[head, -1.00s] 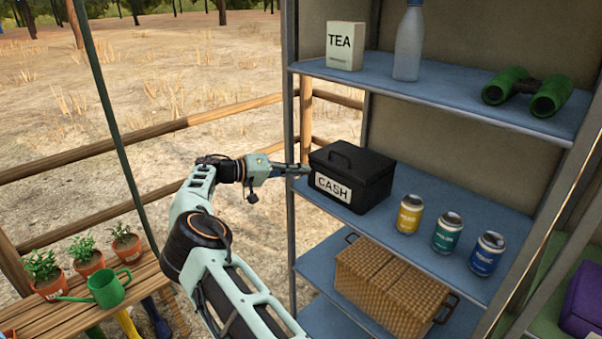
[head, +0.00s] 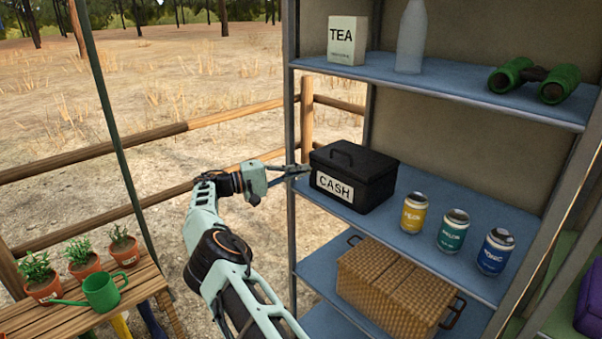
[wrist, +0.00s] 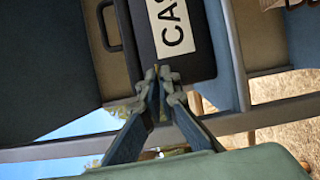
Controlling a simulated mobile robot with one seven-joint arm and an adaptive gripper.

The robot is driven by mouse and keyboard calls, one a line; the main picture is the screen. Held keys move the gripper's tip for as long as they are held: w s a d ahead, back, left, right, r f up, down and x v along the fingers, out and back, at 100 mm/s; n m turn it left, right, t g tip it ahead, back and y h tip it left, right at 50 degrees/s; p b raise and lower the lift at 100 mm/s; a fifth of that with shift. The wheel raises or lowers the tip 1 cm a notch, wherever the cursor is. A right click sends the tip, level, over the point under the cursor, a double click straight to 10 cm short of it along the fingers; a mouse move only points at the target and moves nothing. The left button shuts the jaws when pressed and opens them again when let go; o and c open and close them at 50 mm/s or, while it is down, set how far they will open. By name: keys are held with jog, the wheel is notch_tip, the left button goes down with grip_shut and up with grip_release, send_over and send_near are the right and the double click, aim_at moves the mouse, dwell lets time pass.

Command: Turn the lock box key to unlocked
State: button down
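The lock box is a black box with a handle and a white CASH label (head: 335,187); its body (head: 372,180) sits on the middle blue shelf. In the wrist view, its dark front (wrist: 200,66) lies just beyond my fingertips. My gripper (head: 306,170) is at the left end of the box's front. In the wrist view, my gripper (wrist: 157,78) has its fingertips drawn close together, with a small brass-coloured piece, apparently the key (wrist: 156,68), between them. The fingers hide most of it, and its turn angle cannot be told.
Yellow (head: 414,213), teal (head: 452,231) and blue (head: 495,251) cans stand right of the box. A shelf post (head: 290,130) rises close to my gripper. A wicker basket (head: 392,285) is below; tea (head: 346,42), a bottle (head: 411,38) and binoculars (head: 535,80) are above.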

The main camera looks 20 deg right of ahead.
dwell(0.4)
jog(key=c, duration=2.2)
grip_release()
jog(key=shift+c, duration=0.2)
jog(key=shift+r, duration=0.1)
